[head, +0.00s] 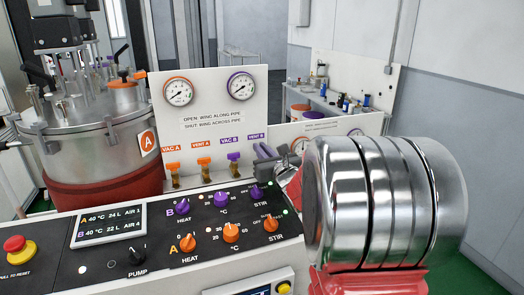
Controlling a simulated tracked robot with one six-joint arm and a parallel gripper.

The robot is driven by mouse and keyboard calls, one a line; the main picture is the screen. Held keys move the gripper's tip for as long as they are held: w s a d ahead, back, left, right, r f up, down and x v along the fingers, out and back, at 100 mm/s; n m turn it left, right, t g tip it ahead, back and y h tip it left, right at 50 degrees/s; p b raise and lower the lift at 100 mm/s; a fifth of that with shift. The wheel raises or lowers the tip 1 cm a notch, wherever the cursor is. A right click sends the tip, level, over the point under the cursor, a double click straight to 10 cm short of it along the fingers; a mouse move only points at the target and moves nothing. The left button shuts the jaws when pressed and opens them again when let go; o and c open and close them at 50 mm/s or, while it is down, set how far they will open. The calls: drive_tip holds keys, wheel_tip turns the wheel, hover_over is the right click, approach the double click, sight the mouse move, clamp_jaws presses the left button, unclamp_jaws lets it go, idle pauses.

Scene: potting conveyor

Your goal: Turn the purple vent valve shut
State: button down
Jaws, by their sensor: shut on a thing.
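The purple vent valve (264,151) sits under the VENT B label, at the right end of the valve row on the white panel in the head view. My gripper (271,158) is at this valve, reaching in from the right, and is shut on its purple wing. The gripper and my large silver arm link hide part of the valve and its pipe. I cannot tell clearly whether the wing lies along or across the pipe. The panel sign (212,122) reads open for wing along pipe, shut for wing across pipe.
Left of it stand the purple VAC B valve (233,157), orange VENT A valve (204,161) and orange VAC A valve (173,166). Two gauges (178,92) (241,86) are above. A knob console (215,222) lies in front. A steel vessel (95,145) stands left.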

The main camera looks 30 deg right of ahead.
drive_tip(key=shift+n+y, duration=0.3)
drive_tip(key=shift+y, duration=0.2)
drive_tip(key=shift+n+y, duration=1.7)
drive_tip(key=shift+y, duration=1)
drive_tip(key=n+g+y, duration=0.1)
drive_tip(key=n+y, duration=0.1)
drive_tip(key=y, duration=0.1)
drive_tip(key=n+y, duration=0.2)
drive_tip(key=shift+g+y, duration=0.4)
drive_tip(key=n+g+y, duration=0.4)
drive_tip(key=y, duration=0.1)
drive_tip(key=shift+n+y, duration=0.3)
drive_tip(key=shift+n+g+y, duration=1.2)
drive_tip(key=shift+n+g, duration=0.2)
drive_tip(key=shift+g, duration=0.7)
drive_tip(key=shift+r+n+g, duration=0.1)
drive_tip(key=shift+n+g, duration=0.2)
drive_tip(key=shift+g, duration=0.1)
drive_tip(key=c, duration=1.9)
unclamp_jaws()
drive_tip(key=shift+o, duration=0.2)
